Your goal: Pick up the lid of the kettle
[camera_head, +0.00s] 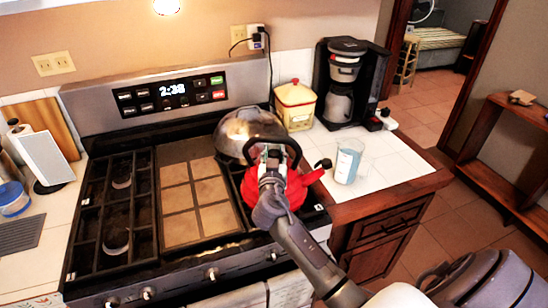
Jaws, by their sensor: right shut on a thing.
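My right gripper (271,158) reaches in from the lower right and is at the top of the kettle, within the handle's arch. It is shut on the kettle lid, as far as I can tell. The lid and the exact contact are hidden behind the fingers. My left gripper is not in view.
A shiny metal pot (236,130) stands close behind the kettle. A blue-and-white cup (347,162) is on the counter just right of the spout. A yellow canister (296,106) and a coffee maker (343,85) stand behind. The griddle (192,195) is clear.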

